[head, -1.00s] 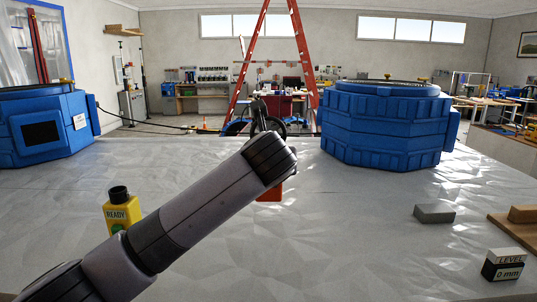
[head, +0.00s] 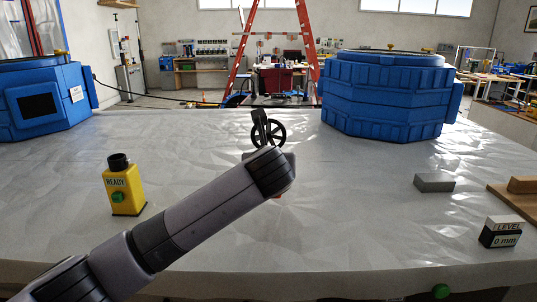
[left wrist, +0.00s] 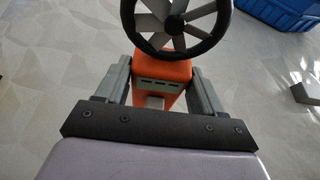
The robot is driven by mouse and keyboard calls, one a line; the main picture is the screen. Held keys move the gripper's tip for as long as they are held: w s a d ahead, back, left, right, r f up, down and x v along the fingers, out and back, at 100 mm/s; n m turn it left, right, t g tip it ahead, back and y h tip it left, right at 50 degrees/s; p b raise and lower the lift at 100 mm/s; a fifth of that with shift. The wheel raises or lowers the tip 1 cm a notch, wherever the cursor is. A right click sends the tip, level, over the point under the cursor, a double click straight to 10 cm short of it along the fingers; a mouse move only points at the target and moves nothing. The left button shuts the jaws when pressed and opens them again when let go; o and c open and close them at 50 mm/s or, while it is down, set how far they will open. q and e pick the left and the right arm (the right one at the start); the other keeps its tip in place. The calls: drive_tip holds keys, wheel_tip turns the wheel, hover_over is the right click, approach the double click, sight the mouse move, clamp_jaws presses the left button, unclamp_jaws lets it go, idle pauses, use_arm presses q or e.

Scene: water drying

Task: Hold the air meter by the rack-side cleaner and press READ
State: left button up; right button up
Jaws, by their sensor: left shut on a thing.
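The air meter has an orange body (left wrist: 165,70) with a black-rimmed, grey-bladed fan wheel (left wrist: 175,20). In the left wrist view my left gripper (left wrist: 160,78) is shut on the orange body, one finger on each side. In the head view the fan wheel (head: 275,133) stands above my left wrist, and most of the body is hidden behind my arm. I cannot make out a READ button. Two blue cleaners stand at the back, one at left (head: 50,125) and one at right (head: 385,100); the meter is apart from both. My right gripper is not in view.
A yellow READY bottle-shaped device (head: 124,195) stands at left. At right are a grey block (head: 434,183), a LEVEL box reading 0 mm (head: 500,235) and a wooden piece (head: 520,190). A green knob (head: 441,291) shows at the front edge. The middle of the sheeted surface is clear.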

use_arm(q)
drive_tip(key=shift+f+b, duration=0.3)
drive_tip(key=shift+f, duration=1.75)
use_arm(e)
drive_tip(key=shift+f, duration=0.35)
use_arm(q)
drive_tip(key=shift+f, duration=0.35)
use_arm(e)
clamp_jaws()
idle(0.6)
